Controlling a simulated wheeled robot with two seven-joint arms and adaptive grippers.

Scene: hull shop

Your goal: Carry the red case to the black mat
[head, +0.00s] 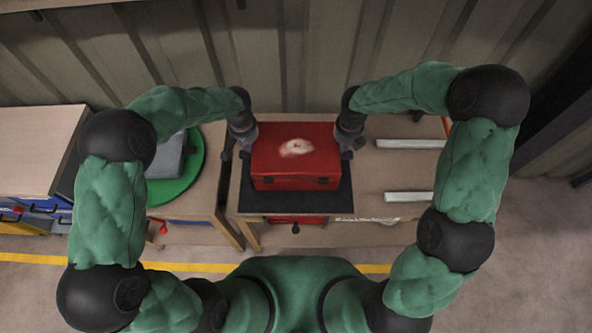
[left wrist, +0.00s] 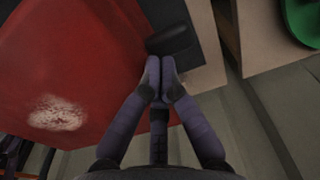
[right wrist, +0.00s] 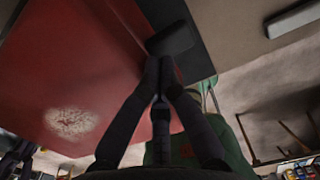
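The red case (head: 296,158), with a pale worn patch on its lid, is over the black mat (head: 295,203) on the workbench. The mat shows along its front and left side; I cannot tell whether the case touches it. My left gripper (head: 243,150) is at the case's left side, its fingers shut at a black side handle (left wrist: 172,40) in the left wrist view. My right gripper (head: 349,150) is at the right side, its fingers shut at the other black handle (right wrist: 172,38) in the right wrist view. The fingertips partly hide the grip on each handle.
Two pale metal bars (head: 410,143) (head: 408,197) lie on the workbench right of the case. On the left, a grey box (head: 168,157) sits on a green round mat (head: 190,182) on another bench. A ribbed wall (head: 290,60) stands close behind.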

